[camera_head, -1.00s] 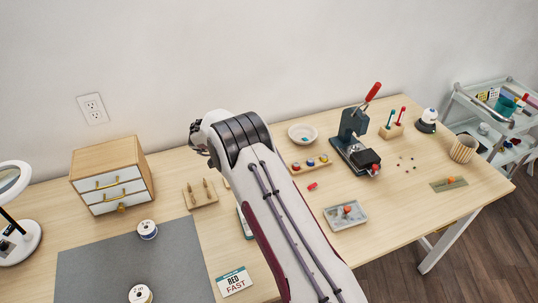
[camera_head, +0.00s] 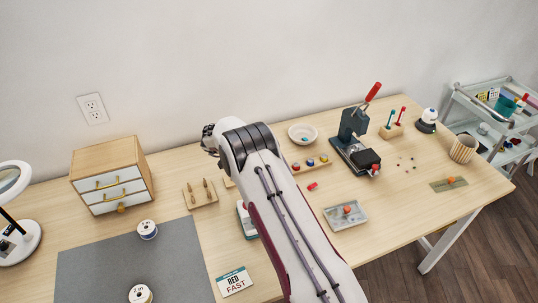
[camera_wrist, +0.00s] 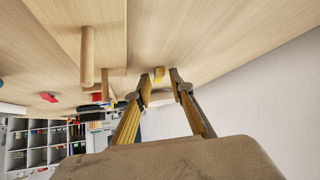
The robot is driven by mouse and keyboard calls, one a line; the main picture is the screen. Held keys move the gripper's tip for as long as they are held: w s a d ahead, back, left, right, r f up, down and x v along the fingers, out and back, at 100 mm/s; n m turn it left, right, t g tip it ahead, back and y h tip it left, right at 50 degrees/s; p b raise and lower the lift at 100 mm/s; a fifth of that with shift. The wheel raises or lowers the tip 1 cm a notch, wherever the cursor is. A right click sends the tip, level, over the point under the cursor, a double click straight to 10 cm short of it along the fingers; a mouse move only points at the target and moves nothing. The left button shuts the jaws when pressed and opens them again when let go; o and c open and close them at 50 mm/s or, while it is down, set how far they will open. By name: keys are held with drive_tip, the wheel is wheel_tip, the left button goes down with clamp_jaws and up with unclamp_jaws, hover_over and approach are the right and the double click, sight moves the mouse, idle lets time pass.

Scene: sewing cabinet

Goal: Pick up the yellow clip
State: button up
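A small yellow block, which looks like the yellow clip (camera_wrist: 159,75), shows on the tabletop in the wrist view. It appears between my two fingertips, with a narrow gap on each side. My gripper (camera_wrist: 160,84) is open and empty, its fingers apart and pointing towards the clip. How far the tips are from it is hard to tell. In the head view my arm hides the fingers, and I cannot make out the clip for certain.
A wooden stand with upright pegs (camera_head: 201,194) is close to my wrist. A wooden tray with small coloured pieces (camera_head: 297,169) lies to the right, before a white bowl (camera_head: 302,134). The drawer box (camera_head: 116,175) stands left. The wall is behind.

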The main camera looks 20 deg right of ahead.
drive_tip(key=shift+d+f, duration=0.1)
drive_tip(key=shift+c, duration=0.3)
drive_tip(key=c, duration=0.5)
drive_tip(key=shift+o, duration=0.2)
wheel_tip(320, 180, up, 10)
idle(0.7)
idle(0.4)
